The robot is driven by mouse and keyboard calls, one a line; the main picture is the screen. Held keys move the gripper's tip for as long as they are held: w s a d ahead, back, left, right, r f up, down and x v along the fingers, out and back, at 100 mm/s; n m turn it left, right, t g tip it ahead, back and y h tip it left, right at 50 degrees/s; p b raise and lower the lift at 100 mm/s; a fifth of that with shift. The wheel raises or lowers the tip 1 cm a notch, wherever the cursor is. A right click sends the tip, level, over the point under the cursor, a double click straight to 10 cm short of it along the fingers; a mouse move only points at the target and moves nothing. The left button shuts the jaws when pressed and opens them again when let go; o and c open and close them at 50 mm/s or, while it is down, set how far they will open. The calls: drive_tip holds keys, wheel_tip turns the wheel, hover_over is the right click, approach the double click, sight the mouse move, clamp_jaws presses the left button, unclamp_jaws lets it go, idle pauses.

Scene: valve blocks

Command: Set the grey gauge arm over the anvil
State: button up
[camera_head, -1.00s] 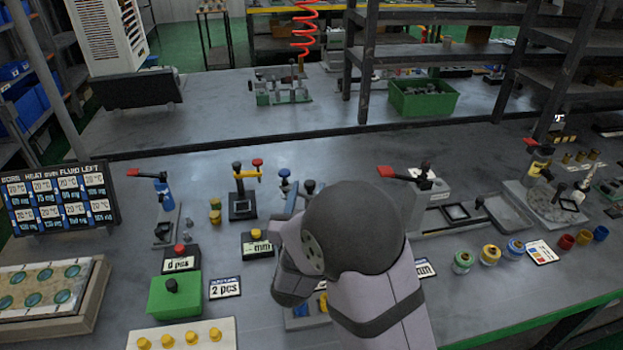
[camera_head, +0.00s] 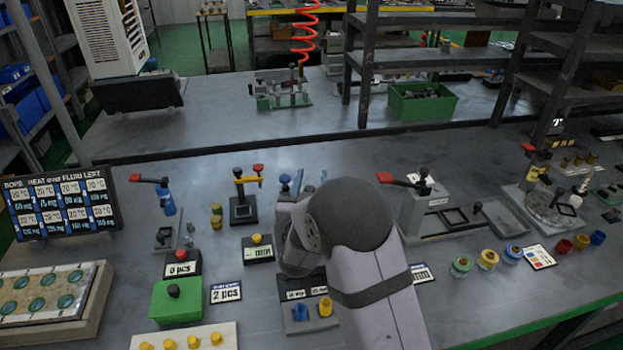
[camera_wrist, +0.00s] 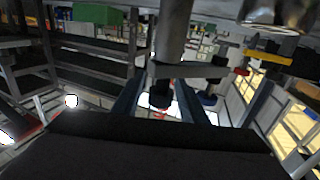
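In the wrist view a grey bar (camera_wrist: 195,70), which looks like the gauge arm, crosses just beyond my fingertips, joined to a metal post (camera_wrist: 174,30). A black knob (camera_wrist: 160,95) on it shows between the two fingers of my gripper (camera_wrist: 160,90). The fingers stand apart, with a gap visible on each side of the knob, so the gripper looks open. In the head view my own arm hides the fingertips and the grey bar. I cannot pick out the anvil in either view.
A block with blue and yellow cylinders (camera_head: 308,309) lies in front. A red-handled fixture (camera_head: 425,205) stands to the right. A green box (camera_head: 176,303) is at front left.

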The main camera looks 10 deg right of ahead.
clamp_jaws()
drive_tip(key=shift+y+b, duration=0.3)
drive_tip(key=a+n+g+y, duration=0.1)
drive_tip(key=n+g+y, duration=0.1)
drive_tip(key=n+y, duration=0.2)
drive_tip(key=s+a+n+g+y, duration=0.1)
drive_tip(key=n+g+y, duration=0.1)
drive_tip(key=n+y, duration=0.3)
drive_tip(key=a+n+g+y, duration=0.2)
drive_tip(key=n+y, duration=0.3)
drive_tip(key=y, duration=0.5)
drive_tip(key=shift+s+r+g+y+b, duration=0.1)
drive_tip(key=shift+s+g+y+b, duration=0.1)
drive_tip(key=shift+g+y+b, duration=0.2)
drive_tip(key=shift+n, duration=0.3)
drive_tip(key=shift+a, duration=0.1)
